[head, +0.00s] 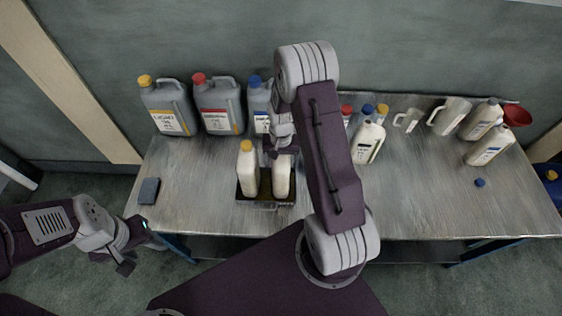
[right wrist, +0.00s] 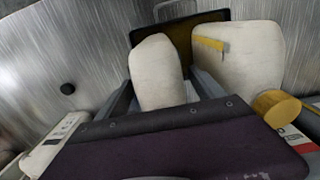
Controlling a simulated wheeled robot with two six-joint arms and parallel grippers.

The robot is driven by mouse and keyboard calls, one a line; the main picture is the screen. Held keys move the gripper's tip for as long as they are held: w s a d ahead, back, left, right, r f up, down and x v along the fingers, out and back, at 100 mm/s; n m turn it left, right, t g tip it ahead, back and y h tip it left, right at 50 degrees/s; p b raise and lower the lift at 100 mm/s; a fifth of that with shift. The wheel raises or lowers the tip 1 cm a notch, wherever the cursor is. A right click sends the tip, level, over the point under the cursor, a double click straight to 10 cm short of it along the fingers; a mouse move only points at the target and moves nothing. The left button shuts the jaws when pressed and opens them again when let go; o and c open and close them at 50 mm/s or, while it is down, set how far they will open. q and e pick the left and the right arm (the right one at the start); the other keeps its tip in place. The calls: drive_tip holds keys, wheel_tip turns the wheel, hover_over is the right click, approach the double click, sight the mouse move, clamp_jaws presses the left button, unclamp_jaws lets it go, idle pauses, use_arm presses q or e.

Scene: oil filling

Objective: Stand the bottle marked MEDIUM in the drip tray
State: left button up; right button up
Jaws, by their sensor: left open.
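The dark drip tray (head: 266,203) stands near the table's front edge. Two white bottles stand in it: a yellow-capped bottle (head: 248,170) on the left and a second white bottle (head: 282,180) on the right. Both show in the right wrist view, the second bottle (right wrist: 158,75) between my fingers and the yellow-capped bottle (right wrist: 240,60) beside it. Their labels are not readable, so I cannot tell which is MEDIUM. My right gripper (head: 281,150) is around the second bottle's upper part; whether it presses on it is unclear. My left gripper (head: 125,262) is open and empty, off the table's front left.
Large grey jugs with a yellow cap (head: 167,106), red cap (head: 219,104) and blue cap (head: 258,105) stand at the back. Several pale bottles, measuring jugs (head: 450,116) and a red funnel (head: 517,115) stand at right. A dark block (head: 149,191) lies left. The front right table is mostly clear.

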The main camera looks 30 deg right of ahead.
drive_tip(key=shift+r, duration=0.3)
wheel_tip(320, 180, up, 12)
drive_tip(key=shift+f+b, duration=0.1)
drive_tip(key=shift+b, duration=0.6)
drive_tip(key=s+a+f+n+t, duration=0.1)
drive_tip(key=s+a+n, duration=0.5)
drive_tip(key=s+a, duration=0.5)
drive_tip(key=shift+s+d+f+b, duration=0.15)
drive_tip(key=shift+d+f+b, duration=0.2)
drive_tip(key=shift+f+b, duration=0.45)
drive_tip(key=shift+s+d+f+b, duration=0.2)
drive_tip(key=shift+d+f+b, duration=0.2)
drive_tip(key=shift+f+b, duration=0.4)
drive_tip(key=shift+s+d+f+b, duration=0.15)
drive_tip(key=shift+d+f+b, duration=0.2)
drive_tip(key=shift+f+b, duration=0.4)
